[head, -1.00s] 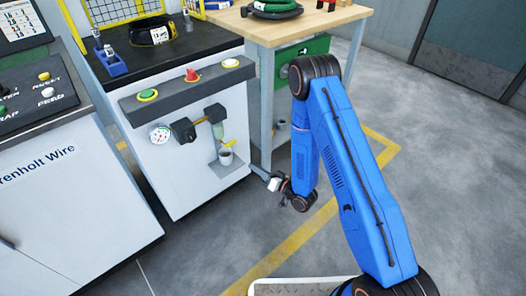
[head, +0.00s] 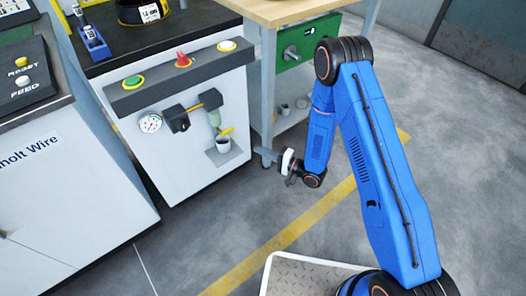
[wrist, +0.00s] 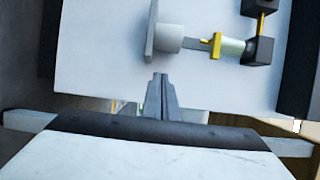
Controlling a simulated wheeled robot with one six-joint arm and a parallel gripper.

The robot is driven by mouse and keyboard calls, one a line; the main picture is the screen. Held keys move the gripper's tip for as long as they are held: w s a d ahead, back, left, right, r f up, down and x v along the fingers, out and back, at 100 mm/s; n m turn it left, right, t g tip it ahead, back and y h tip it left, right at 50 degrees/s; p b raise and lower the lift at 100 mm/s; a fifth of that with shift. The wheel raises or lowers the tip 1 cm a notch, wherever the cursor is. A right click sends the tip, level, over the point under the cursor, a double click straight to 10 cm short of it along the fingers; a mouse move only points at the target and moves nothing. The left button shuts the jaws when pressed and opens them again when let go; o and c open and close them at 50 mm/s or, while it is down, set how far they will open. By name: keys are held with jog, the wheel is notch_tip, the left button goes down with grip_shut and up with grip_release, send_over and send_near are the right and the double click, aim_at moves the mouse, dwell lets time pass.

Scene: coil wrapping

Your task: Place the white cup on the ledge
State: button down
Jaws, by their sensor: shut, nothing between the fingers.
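A small white cup (head: 223,145) stands upright on the ledge (head: 219,158), a small bracket on the front of the white cabinet, below a yellow-handled valve (head: 226,131). The cup (wrist: 168,38) also shows in the wrist view, lying sideways in the picture against the ledge plate (wrist: 151,28). My gripper (head: 265,156) is to the right of the ledge in the head view, apart from the cup. In the wrist view my gripper (wrist: 160,82) has its fingers together, empty, with the tips just short of the ledge and cup.
A pressure gauge (head: 150,123) and dark valve blocks (head: 176,119) stick out left of the ledge. A button panel (head: 180,75) juts out above. A wooden workbench (head: 290,10) stands right, with small cups (head: 285,109) on its lower shelf. Open floor lies right.

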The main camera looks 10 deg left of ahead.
aim_at(230, 146)
jog(key=shift+a, duration=4.9)
jog(key=shift+s+a, duration=0.25)
jog(key=shift+a, duration=0.3)
jog(key=shift+s+a, duration=0.25)
jog(key=shift+a, duration=0.25)
